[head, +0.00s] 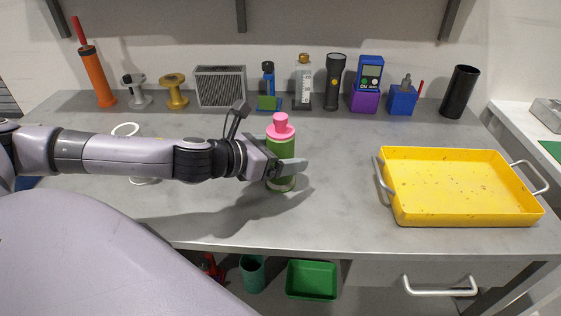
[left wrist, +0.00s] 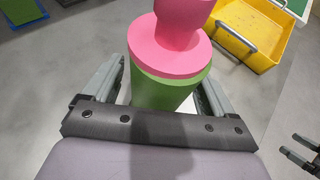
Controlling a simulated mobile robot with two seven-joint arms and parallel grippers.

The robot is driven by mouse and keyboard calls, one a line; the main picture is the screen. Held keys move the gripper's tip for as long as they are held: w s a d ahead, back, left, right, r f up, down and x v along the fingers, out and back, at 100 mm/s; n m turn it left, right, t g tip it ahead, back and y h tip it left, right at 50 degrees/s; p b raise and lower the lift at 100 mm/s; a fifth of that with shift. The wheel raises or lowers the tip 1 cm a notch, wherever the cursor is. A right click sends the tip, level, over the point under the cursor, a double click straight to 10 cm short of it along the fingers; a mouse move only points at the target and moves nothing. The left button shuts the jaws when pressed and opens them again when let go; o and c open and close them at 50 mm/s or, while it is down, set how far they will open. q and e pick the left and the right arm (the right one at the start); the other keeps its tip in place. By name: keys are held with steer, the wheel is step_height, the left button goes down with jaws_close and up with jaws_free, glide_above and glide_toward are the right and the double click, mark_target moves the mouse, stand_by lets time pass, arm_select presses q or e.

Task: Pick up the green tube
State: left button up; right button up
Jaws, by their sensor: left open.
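The green tube (head: 281,151), with a pink cap and knob on top, stands upright on the grey bench. My left gripper (head: 284,168) is open at the tube, with its near finger in front of the tube's lower part. In the left wrist view, the green tube (left wrist: 165,92) stands between the two spread fingers of my left gripper (left wrist: 160,85). Whether either finger touches it cannot be told. The tube's lower part is partly hidden by the gripper. At the right edge of the left wrist view, my right gripper (left wrist: 302,152) shows its fingers apart and empty.
A yellow tray (head: 461,190) with handles stands to the right. Several items line the back, including an orange tube (head: 97,78), a grey grille box (head: 220,87) and a black cup (head: 460,92). A white-rimmed thing (head: 127,129) is partly behind my left arm. The bench before the tray is clear.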

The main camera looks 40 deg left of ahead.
arm_select(q)
steer(key=c, duration=1)
steer(key=shift+c, duration=0.7)
steer(key=shift+r, duration=0.1)
